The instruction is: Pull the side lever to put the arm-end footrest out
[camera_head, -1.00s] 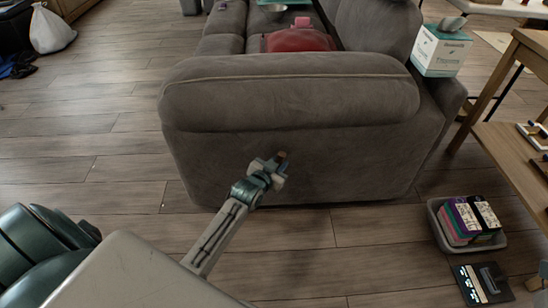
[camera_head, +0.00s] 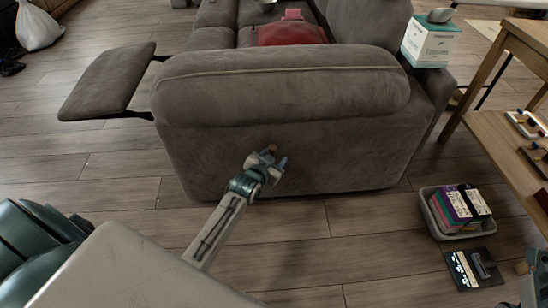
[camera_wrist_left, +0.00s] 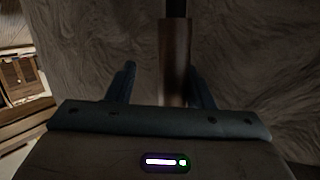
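The grey sofa (camera_head: 285,140) stands with its arm end facing me. Its footrest (camera_head: 108,82) is out, a padded panel standing out left of the sofa on dark metal links. The side lever (camera_head: 272,148) shows only as a small brown tip at my left gripper (camera_head: 267,160), against the sofa's side panel. In the left wrist view the lever's brown handle (camera_wrist_left: 174,62) stands between the two fingers, nearer the right one, with a gap to the left finger. That gripper is open around it. Part of my right gripper (camera_head: 532,268) shows at the lower right edge; its fingers are unclear.
A grey bin of colourful cases (camera_head: 437,225) and a black flat item (camera_head: 475,268) lie on the floor at right. A wooden table (camera_head: 495,140) stands at the right edge. A tissue box (camera_head: 430,42) sits on the sofa. Floor at left is clear below the footrest.

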